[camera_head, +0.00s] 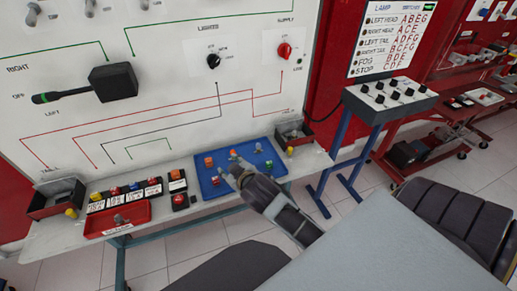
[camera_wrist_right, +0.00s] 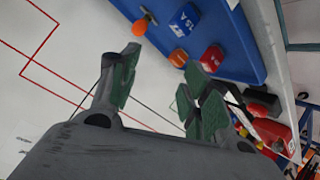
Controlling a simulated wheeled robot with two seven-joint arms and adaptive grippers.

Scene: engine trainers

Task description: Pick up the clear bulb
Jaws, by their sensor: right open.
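A small greyish piece (camera_head: 118,218), possibly the clear bulb, lies in the red tray (camera_head: 138,216) at the left of the bench. My right gripper (camera_head: 236,170) is over the blue tray (camera_head: 206,186), with an orange bulb just beyond its fingertips. In the right wrist view my right gripper (camera_wrist_right: 165,88) has its fingers apart with nothing between them. The orange bulb (camera_wrist_right: 139,28) lies in the blue tray (camera_wrist_right: 235,28) beyond the fingers. My left gripper is not in view.
A blue fuse (camera_wrist_right: 185,19) and red blocks lie near the orange bulb. A row of labelled blocks (camera_head: 133,193) stands behind the red tray. Dark bins (camera_head: 57,196) stand at both bench ends. The white wiring panel (camera_head: 150,130) rises behind the bench.

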